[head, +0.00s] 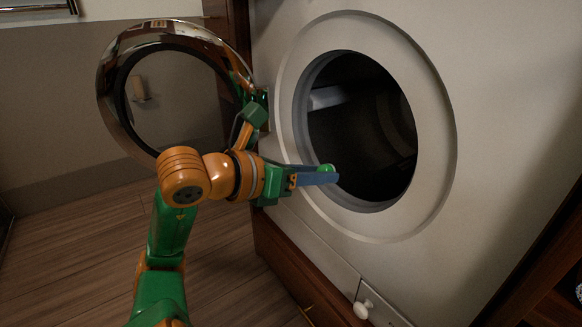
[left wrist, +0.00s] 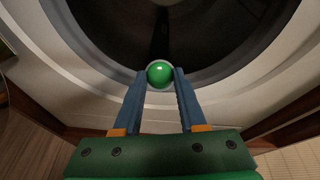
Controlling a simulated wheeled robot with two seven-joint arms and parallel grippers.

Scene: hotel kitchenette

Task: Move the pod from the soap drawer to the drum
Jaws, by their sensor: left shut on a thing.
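The pod is a small green ball (left wrist: 160,74), held between the fingertips of my left gripper (left wrist: 160,80) in the left wrist view. In the head view the pod (head: 326,168) shows as a green spot at the tip of my left gripper (head: 328,176). My left gripper is shut on it at the lower left rim of the washer opening. The dark drum (head: 362,130) lies open behind the rim, and I see no pod in its visible part. The soap drawer is not clearly identifiable; a panel with a white knob (head: 365,309) sits low on the washer. My right gripper is not in view.
The round washer door (head: 112,72) stands open to the left, behind my left arm. The white washer front (head: 480,120) surrounds the opening. Wooden cabinet edges flank the washer. The wood floor (head: 80,250) at left is clear.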

